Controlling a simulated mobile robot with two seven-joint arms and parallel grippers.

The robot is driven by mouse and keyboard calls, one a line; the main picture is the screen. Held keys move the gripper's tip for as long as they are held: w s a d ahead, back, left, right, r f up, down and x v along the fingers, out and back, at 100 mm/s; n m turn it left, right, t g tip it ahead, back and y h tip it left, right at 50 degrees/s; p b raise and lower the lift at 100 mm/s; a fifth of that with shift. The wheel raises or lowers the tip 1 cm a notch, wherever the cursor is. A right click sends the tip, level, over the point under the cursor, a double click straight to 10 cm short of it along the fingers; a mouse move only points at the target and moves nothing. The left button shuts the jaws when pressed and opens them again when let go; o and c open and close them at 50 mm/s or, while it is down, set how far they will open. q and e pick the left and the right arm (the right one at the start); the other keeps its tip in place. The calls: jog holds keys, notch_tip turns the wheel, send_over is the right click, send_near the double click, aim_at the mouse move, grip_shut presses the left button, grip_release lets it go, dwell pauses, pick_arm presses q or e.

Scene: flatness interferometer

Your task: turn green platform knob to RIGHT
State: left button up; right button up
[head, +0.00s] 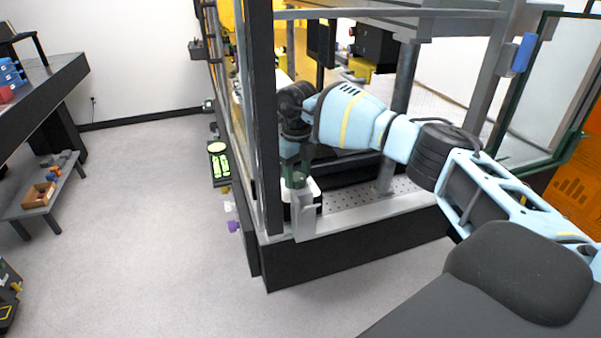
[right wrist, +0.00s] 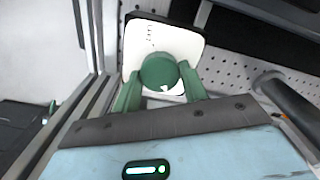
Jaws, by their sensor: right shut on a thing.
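The green platform knob (right wrist: 159,71) is round and sits on a white dial plate (right wrist: 186,38) with small dark marks at its top, in the right wrist view. A white pointer mark shows at the knob's lower edge. My right gripper (right wrist: 160,84) has its green fingers on either side of the knob and is shut on it. In the head view my right gripper (head: 297,178) reaches down inside the frame at the white plate (head: 314,187); the knob itself is mostly hidden there. My left gripper is not in view.
The plate stands on a perforated metal deck (head: 365,194), close to a dark upright post (head: 264,120) of the frame. A grey post (head: 398,120) stands to the right. Purple (head: 234,226) and other knobs line the outer left side. The floor at left is open.

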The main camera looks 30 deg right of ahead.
aim_at(297, 177)
jog(key=m, duration=0.2)
jog(key=shift+r+m, duration=0.1)
jog(key=shift+m, duration=0.3)
jog(key=m, duration=0.3)
jog(key=shift+m, duration=0.3)
jog(key=m, duration=0.6)
jog(key=shift+m, duration=0.4)
jog(key=o, duration=1)
jog(key=shift+r, duration=3.9)
jog(key=shift+f, duration=0.1)
